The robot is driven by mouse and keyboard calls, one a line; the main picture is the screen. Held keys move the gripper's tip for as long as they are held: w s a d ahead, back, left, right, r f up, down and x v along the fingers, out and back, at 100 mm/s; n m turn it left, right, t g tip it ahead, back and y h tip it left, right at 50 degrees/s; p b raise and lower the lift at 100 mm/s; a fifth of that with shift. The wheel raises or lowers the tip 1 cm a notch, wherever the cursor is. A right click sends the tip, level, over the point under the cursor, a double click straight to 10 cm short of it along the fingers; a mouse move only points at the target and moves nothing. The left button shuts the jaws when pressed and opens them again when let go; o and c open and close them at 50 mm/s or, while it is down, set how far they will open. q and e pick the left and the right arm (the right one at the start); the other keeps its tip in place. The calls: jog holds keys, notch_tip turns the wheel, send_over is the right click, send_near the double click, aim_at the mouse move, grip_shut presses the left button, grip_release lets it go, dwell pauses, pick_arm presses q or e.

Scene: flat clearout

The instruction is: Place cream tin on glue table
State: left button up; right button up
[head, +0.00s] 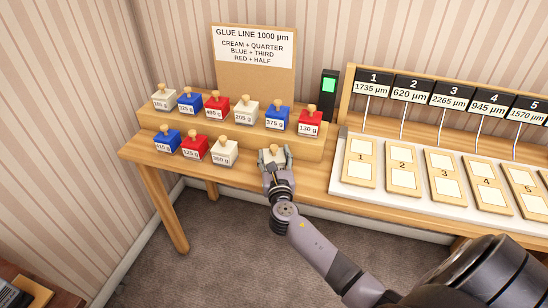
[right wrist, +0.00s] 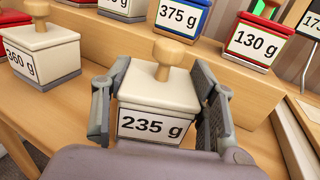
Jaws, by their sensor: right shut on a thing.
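My right gripper (head: 275,154) is shut on a cream tin (right wrist: 155,122) with a round wooden knob, marked 235 g. Its fingers lie along the tin's two sides. The tin is upright over the front part of the wooden table (head: 142,152), to the right of the cream 360 g tin (head: 224,153). I cannot tell whether its base touches the tabletop. A sign reading "GLUE LINE 1000 µm" (head: 253,47) stands behind the tins on this table. My left gripper is not in view.
A raised wooden step holds several cream, blue and red tins, including the blue 375 g tin (head: 277,119) and red 130 g tin (head: 310,124). A black device with a green light (head: 328,95) stands at its right. Farther right is a white board with numbered plates (head: 360,163).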

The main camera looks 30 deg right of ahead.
jog(key=o, duration=1.4)
jog(key=shift+f, duration=0.1)
jog(key=shift+c, duration=0.2)
jog(key=shift+r, duration=0.25)
jog(key=v, duration=1.2)
jog(key=shift+f, duration=0.15)
